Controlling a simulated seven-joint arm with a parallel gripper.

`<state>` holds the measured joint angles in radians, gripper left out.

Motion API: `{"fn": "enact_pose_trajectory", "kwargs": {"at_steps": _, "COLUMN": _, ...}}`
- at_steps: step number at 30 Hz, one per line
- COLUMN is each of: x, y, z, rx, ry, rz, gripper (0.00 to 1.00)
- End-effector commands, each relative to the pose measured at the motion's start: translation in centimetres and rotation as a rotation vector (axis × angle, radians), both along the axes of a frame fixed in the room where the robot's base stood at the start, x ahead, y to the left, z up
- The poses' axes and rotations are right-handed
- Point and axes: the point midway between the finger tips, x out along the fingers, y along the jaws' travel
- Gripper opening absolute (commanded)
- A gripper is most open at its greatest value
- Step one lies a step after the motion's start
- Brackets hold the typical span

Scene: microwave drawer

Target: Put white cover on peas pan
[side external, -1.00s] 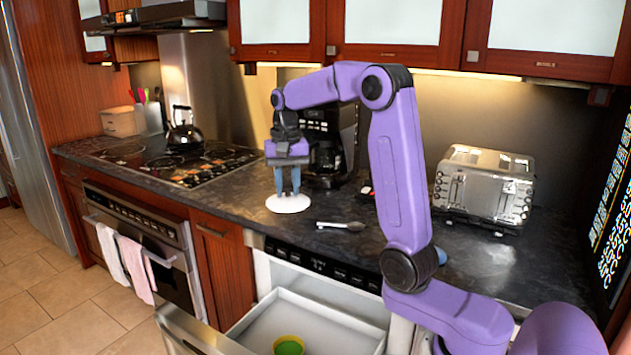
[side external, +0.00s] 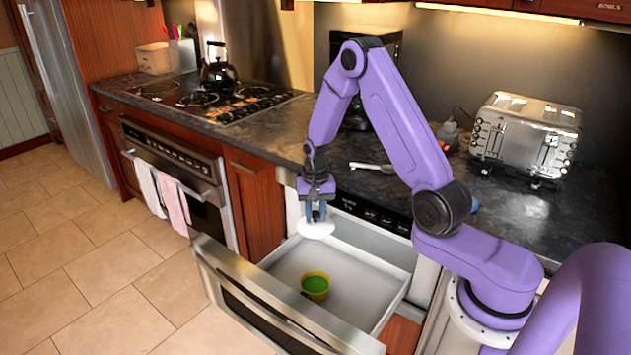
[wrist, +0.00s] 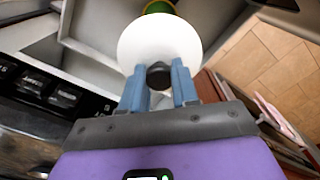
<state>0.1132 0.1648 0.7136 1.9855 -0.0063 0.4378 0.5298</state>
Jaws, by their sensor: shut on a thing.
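The white cover (side external: 316,231) is a round disc held level in the air above the open drawer, near its back left. My gripper (side external: 316,212) is shut on the cover's dark knob, which shows between the blue fingers in the wrist view (wrist: 159,80). The peas pan (side external: 316,287) is a small yellow pan with green inside, standing on the drawer floor, below the cover. In the wrist view the white cover (wrist: 160,47) hides most of the pan; only a green and yellow edge (wrist: 158,7) shows past its far rim.
The microwave drawer (side external: 390,285) is pulled out, with its steel front (side external: 270,300) standing at the left. The dark counter (side external: 270,130) behind holds a toaster (side external: 525,135) and a utensil (side external: 372,168). The drawer floor around the pan is clear.

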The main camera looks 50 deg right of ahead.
Motion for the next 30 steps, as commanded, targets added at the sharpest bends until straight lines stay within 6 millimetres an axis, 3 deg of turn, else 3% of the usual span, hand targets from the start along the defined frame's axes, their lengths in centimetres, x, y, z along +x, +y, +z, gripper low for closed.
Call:
{"fn": "enact_pose_trajectory", "kwargs": {"at_steps": 1, "x": -0.2, "y": 0.0, "z": -1.8, "rx": 0.002, "ry": 0.008, "rz": 0.000, "gripper": 0.01}}
{"fn": "enact_pose_trajectory", "kwargs": {"at_steps": 6, "x": -0.2, "y": 0.0, "z": -6.8, "rx": 0.002, "ry": 0.006, "rz": 0.000, "gripper": 0.01}}
{"fn": "enact_pose_trajectory", "kwargs": {"at_steps": 15, "x": 0.0, "y": 0.0, "z": -13.8, "rx": 0.000, "ry": 0.000, "rz": 0.000, "gripper": 0.01}}
{"fn": "enact_pose_trajectory", "kwargs": {"at_steps": 30, "x": 0.1, "y": 0.0, "z": -17.4, "rx": -0.001, "ry": -0.002, "rz": 0.001, "gripper": 0.01}}
